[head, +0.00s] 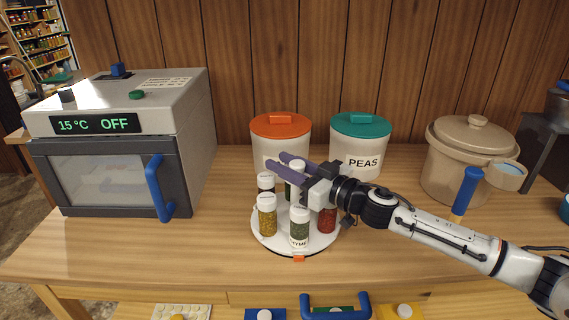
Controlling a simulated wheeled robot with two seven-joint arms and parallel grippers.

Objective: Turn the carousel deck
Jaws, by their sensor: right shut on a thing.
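The carousel deck (270,243) is a round white plate on the wooden table, with an orange tab (299,258) at its front edge. Several white-capped spice jars stand upright on it: a yellow one (267,218) at front left, a green thyme jar (299,230) at the front, a red one (327,220) at right, a dark one (266,184) at back left. My right gripper (283,162) reaches over the deck from the right. Its purple fingers are shut at a green-filled jar (289,191) near the back, partly hidden by the gripper. My left gripper is out of view.
An orange-lidded canister (281,132) and a teal-lidded PEAS canister (361,146) stand close behind the deck. A grey oven (120,140) is at left. A beige crock (470,150) and a blue-handled scoop (467,188) are at right. Table front left is clear.

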